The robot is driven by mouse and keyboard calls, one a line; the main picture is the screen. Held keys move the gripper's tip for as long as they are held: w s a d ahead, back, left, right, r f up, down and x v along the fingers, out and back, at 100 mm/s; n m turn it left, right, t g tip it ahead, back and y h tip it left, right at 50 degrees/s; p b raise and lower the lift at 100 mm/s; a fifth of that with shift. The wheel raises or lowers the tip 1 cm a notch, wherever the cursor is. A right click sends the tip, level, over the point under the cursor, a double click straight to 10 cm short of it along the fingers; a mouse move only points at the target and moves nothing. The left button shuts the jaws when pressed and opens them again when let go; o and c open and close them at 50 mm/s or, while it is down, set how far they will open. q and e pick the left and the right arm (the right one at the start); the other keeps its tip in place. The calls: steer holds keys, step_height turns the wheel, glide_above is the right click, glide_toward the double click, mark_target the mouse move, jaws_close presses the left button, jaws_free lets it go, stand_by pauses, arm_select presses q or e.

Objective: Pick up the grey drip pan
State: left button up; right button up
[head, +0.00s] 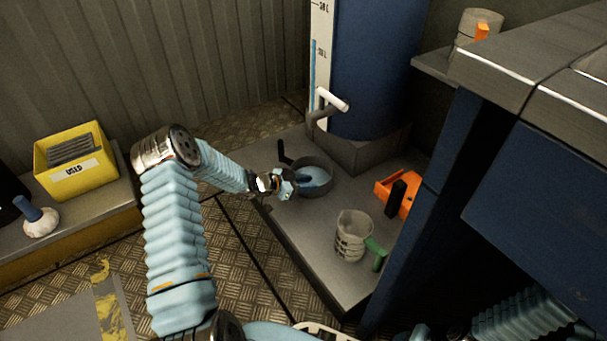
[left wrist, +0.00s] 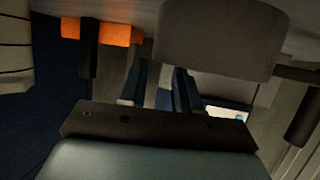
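The grey drip pan (head: 326,188) stands on the grey platform under the blue tank's tap in the head view, with pale blue in it and a dark handle at its far left. My left gripper (head: 291,183) is at the pan's near left rim, and one blue finger shows over the pan's inside. In the left wrist view the pan (left wrist: 220,42) is a large grey shape at the top. There my left gripper (left wrist: 160,78) shows two blue fingers apart, close to the pan wall. I cannot tell whether they touch it.
A grey jug with a green handle (head: 352,228) and an orange item (head: 390,184) stand right of the pan. The tap (head: 330,101) hangs above it. A blue panel and bench (head: 540,190) bound the right. A yellow box (head: 75,178) sits at the left.

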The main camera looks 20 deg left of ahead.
arm_select(q)
steer(key=x, duration=0.4)
steer(key=shift+f+b, duration=0.1)
steer(key=shift+b, duration=0.3)
jaws_close()
